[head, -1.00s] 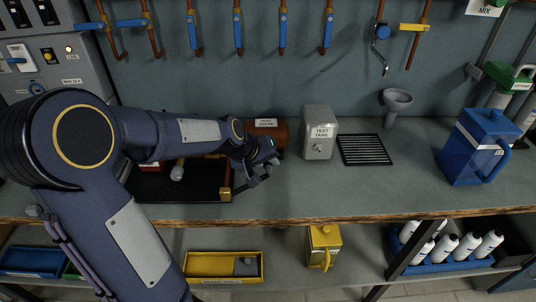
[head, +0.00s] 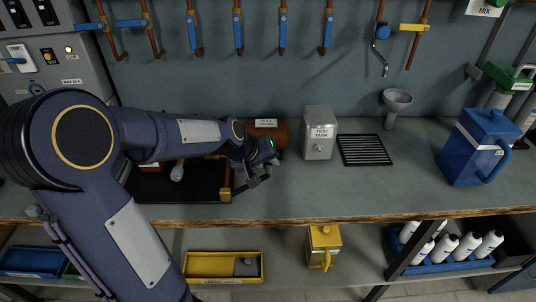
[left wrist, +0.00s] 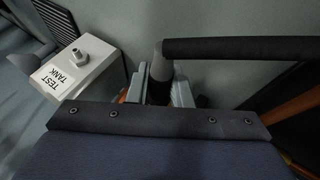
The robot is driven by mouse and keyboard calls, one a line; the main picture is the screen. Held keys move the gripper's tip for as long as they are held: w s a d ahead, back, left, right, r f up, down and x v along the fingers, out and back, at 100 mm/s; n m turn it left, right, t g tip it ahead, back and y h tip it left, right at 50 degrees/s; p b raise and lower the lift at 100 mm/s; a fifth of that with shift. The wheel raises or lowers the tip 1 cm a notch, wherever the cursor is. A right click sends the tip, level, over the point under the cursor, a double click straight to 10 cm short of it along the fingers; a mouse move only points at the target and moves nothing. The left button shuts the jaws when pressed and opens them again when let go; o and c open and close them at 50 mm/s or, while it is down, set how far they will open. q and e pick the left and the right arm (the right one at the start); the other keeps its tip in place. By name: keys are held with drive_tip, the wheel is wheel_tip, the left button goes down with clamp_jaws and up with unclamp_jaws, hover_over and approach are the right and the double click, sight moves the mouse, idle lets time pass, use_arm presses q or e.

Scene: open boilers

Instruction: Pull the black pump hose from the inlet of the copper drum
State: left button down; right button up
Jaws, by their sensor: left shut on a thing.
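The copper drum (head: 266,131), with a white label, lies on the bench against the back wall, partly hidden behind my left arm. My left gripper (head: 262,177) is in front of it, low over the bench. In the left wrist view the black hose (left wrist: 245,48) runs in from the right and bends down between my left fingers (left wrist: 160,88), which are shut on its end. The wrist housing covers the lower part of that view, so the inlet and whether the hose end sits in it are hidden. My right gripper is not in view.
The grey test tank (head: 319,133) stands just right of the drum, with a black grille (head: 365,150) beside it. A funnel (head: 396,103) and a blue jug (head: 479,147) are further right. The bench front between gripper and jug is clear.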

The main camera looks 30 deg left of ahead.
use_arm(q)
drive_tip(key=shift+s+d, duration=0.3)
drive_tip(key=shift+s, duration=0.25)
idle(0.6)
drive_tip(key=shift+s+d+p, duration=0.5)
drive_tip(key=shift+s+p, duration=0.05)
drive_tip(key=shift+s, duration=0.25)
drive_tip(key=shift+s+d+p, duration=0.5)
drive_tip(key=shift+s, duration=0.3)
drive_tip(key=shift+s, duration=0.1)
